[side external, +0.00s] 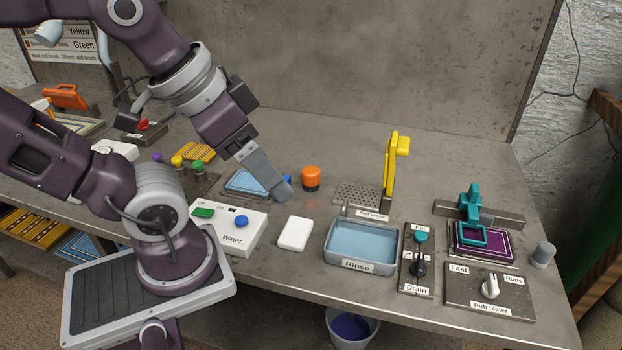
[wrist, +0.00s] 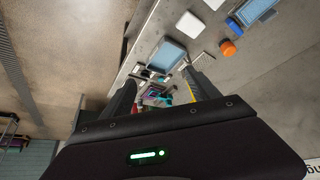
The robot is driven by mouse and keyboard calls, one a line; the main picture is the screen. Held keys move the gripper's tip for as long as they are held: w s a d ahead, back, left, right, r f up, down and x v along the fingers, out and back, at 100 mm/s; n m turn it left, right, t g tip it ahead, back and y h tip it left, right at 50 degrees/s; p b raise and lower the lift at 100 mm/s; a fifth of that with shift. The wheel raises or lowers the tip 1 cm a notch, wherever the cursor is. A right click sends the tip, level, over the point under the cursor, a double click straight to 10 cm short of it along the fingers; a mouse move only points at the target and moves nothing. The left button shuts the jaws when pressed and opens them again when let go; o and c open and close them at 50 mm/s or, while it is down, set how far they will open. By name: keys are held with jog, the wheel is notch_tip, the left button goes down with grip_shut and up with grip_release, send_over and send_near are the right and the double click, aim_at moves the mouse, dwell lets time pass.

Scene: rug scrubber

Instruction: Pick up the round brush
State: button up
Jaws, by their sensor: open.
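A short orange cylinder with a darker lower part (side external: 311,179), which looks like the round brush, stands upright on the bench. It also shows in the wrist view (wrist: 228,48), to the right of my fingers and apart from them. My gripper (side external: 281,192) is left of it in the side view, tilted down to the right. The wrist view shows my gripper (wrist: 160,80) with its two fingers wide apart and nothing held between them. A small blue object (side external: 288,181) is partly hidden behind my fingertips; it shows more clearly in the wrist view (wrist: 234,25).
A blue rug sample (side external: 240,183) lies behind my fingers. The water switch box (side external: 236,238), a white block (side external: 295,233) and the rinse tub (side external: 361,258) stand nearer the front. A yellow upright tool (side external: 390,170) stands right of the orange cylinder, beyond a perforated plate (side external: 356,194).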

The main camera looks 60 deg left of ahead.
jog(key=shift+w, duration=0.1)
jog(key=n+g+y, duration=0.2)
jog(key=n+g, duration=0.3)
jog(key=n, duration=1.2)
send_over(312, 170)
jog(key=d, duration=0.4)
notch_tip(312, 170, down, 16)
jog(key=shift+n+g, duration=0.3)
jog(key=shift+n, duration=0.2)
jog(key=a+f, duration=0.3)
jog(key=shift+f, duration=0.3)
jog(key=f, duration=0.2)
jog(key=a+f, duration=0.1)
jog(key=f, duration=0.3)
jog(key=shift+a+f, duration=0.25)
jog(key=shift+f, duration=0.15)
jog(key=c, duration=1.5)
